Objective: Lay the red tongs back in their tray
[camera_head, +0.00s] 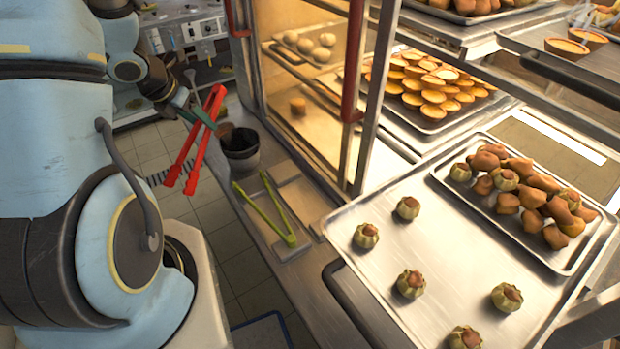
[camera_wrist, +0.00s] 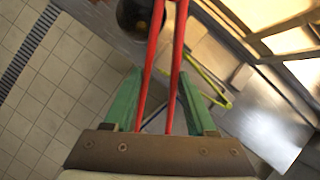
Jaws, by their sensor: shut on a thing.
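My gripper (camera_head: 198,116), with green fingers, is shut on the red tongs (camera_head: 187,165) and holds them in the air left of the counter. In the wrist view the red tongs (camera_wrist: 152,62) run up between the two fingers (camera_wrist: 163,100). Their legs are slightly spread. Shallow metal trays (camera_head: 303,200) lie on the narrow counter below and right of the gripper. Yellow-green tongs (camera_head: 289,238) lie there, partly over the trays' left edge. I cannot tell for sure which tray belongs to the red tongs.
A dark pot (camera_head: 240,152) stands on the counter close to the red tongs. A glass cabinet with red handles (camera_head: 353,60) rises behind the trays. A large metal tray (camera_head: 380,275) with buns and a smaller filled tray is at right. Tiled floor (camera_head: 212,215) lies left.

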